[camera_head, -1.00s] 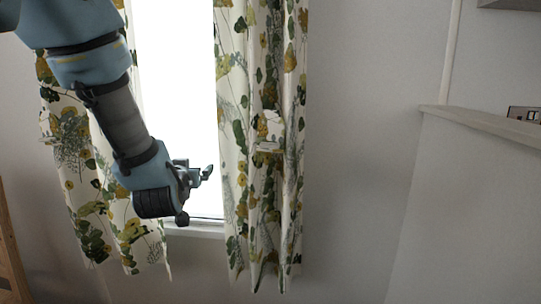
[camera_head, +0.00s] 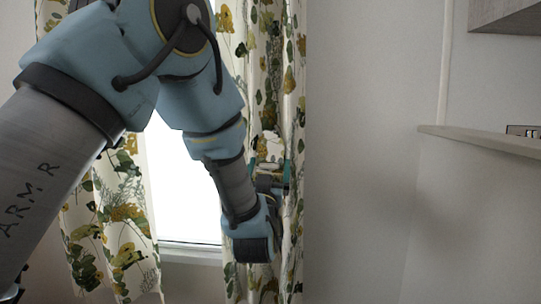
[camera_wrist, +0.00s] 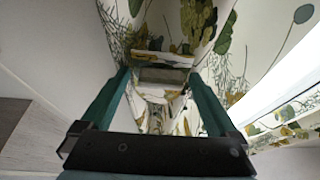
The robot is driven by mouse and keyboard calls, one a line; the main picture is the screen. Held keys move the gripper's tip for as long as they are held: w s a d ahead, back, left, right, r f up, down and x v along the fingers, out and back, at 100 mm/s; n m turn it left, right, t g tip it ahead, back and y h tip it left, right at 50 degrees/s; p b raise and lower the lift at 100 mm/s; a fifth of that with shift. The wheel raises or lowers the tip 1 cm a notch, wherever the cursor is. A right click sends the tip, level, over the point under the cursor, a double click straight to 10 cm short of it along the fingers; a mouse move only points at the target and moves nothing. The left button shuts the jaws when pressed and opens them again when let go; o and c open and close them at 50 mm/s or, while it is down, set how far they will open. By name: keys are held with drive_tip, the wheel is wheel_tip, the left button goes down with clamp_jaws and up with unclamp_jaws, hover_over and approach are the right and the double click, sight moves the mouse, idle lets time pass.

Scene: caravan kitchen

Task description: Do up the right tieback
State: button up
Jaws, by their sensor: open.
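The right curtain (camera_head: 268,80), white with green and yellow leaves, hangs to the right of the window. The right tieback shows in the wrist view as a pale strap-like piece with a grey-brown block (camera_wrist: 163,75) against the curtain cloth. My gripper (camera_head: 270,170) is at the right curtain, at about the tieback's height. In the wrist view its two teal fingers (camera_wrist: 158,78) stand apart, one on each side of the block. I cannot tell whether they touch it. In the head view my arm and gripper mostly hide the tieback.
The bright window (camera_head: 185,195) and its sill (camera_head: 190,254) lie left of the right curtain. The left curtain (camera_head: 118,235) hangs partly behind my arm. A ledge (camera_head: 480,139) juts out at the right. Bare wall (camera_head: 365,150) lies between.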

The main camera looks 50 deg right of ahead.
sight(269, 164)
drive_tip(key=shift+p+x, duration=0.3)
drive_tip(key=shift+x, duration=1.55)
clamp_jaws()
